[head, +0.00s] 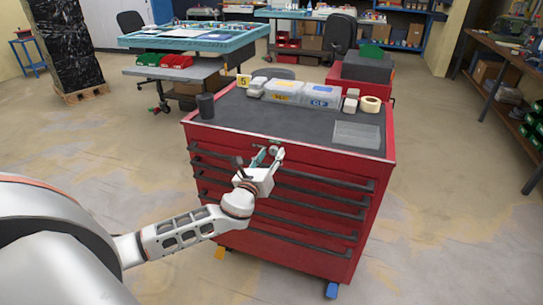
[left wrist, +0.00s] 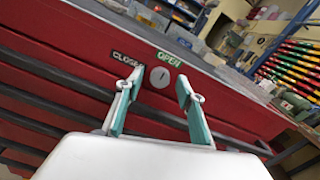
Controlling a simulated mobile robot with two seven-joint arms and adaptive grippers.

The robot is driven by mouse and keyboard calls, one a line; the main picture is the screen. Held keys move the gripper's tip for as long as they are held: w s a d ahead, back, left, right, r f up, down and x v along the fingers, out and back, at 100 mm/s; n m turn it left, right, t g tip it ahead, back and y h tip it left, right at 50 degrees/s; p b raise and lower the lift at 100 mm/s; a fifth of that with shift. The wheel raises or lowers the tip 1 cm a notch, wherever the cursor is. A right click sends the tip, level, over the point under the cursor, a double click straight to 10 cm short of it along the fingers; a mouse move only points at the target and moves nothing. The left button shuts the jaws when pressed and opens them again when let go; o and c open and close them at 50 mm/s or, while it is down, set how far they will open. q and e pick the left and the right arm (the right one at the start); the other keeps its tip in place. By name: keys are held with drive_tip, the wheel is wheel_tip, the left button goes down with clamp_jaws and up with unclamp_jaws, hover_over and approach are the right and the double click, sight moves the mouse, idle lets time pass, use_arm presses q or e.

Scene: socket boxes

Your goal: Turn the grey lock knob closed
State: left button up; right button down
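The grey lock knob (left wrist: 160,77) is a small round disc on the red front of the tool cabinet (head: 330,165). A dark CLOSED label (left wrist: 127,60) is above it to the left and a green OPEN label (left wrist: 169,59) above it to the right. A short dark line shows on the knob; which label it points to is hard to tell. My left gripper (head: 267,157) is at the cabinet's upper front edge. In the left wrist view my left gripper (left wrist: 158,90) is open, its teal-padded fingers on either side of the knob. My right gripper is not in view.
The cabinet's dark top holds a black cup (head: 206,106), clear boxes (head: 302,94), a tape roll (head: 370,104) and a clear tray (head: 357,134). Dark drawer handles (head: 310,190) project below the gripper. Floor is free around the cabinet.

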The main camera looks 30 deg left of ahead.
use_arm(q)
drive_tip(key=shift+w, duration=0.3)
clamp_jaws()
